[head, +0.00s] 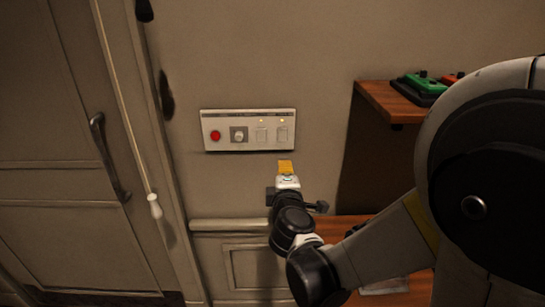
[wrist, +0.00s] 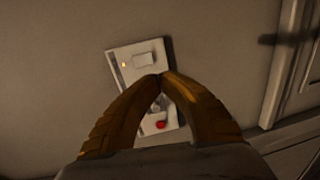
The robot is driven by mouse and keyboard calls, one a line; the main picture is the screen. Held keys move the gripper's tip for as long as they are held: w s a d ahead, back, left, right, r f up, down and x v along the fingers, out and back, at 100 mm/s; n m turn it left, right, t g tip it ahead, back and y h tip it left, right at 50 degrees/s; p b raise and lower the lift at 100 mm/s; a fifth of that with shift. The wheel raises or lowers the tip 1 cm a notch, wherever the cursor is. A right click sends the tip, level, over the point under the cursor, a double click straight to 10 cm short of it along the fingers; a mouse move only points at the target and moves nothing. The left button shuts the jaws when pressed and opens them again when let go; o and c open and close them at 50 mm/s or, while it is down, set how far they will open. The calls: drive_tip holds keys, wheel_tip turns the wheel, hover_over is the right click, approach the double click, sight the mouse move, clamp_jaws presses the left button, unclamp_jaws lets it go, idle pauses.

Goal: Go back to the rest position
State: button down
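My gripper (head: 286,166) is in front of the wall, just below a white control panel (head: 249,146) in the head view. In the wrist view its two yellow-brown fingers (wrist: 161,77) meet at the tips, with nothing seen between them. The panel (wrist: 125,53) shows tilted behind the fingers, which hide part of it. It has a red button (head: 215,135), a round knob (head: 239,136) and two switches with small lights above them. The red button also shows between the fingers in the wrist view (wrist: 160,125).
A wooden shelf (head: 379,99) at the right holds a green device (head: 425,83) and an orange one (head: 449,79), partly behind my arm. A door with a dark handle (head: 109,157) and a hanging pull cord (head: 125,100) are at the left. A wooden desk (head: 338,226) lies below.

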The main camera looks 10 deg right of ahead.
drive_tip(key=s+d+m+g, duration=0.5)
drive_tip(key=s+d+m, duration=0.2)
drive_tip(key=s+m, duration=0.3)
drive_tip(key=s+a+f+m+g+y, duration=0.1)
drive_tip(key=s+a+f+m+g, duration=0.1)
drive_tip(key=s, duration=0.6)
drive_tip(key=s+a+f+m+g+y, duration=0.2)
drive_tip(key=s+a+m, duration=0.1)
drive_tip(key=s, duration=0.5)
drive_tip(key=shift+a+f+m+b, duration=0.3)
drive_tip(key=shift+b, duration=0.1)
drive_tip(key=shift+w, duration=0.1)
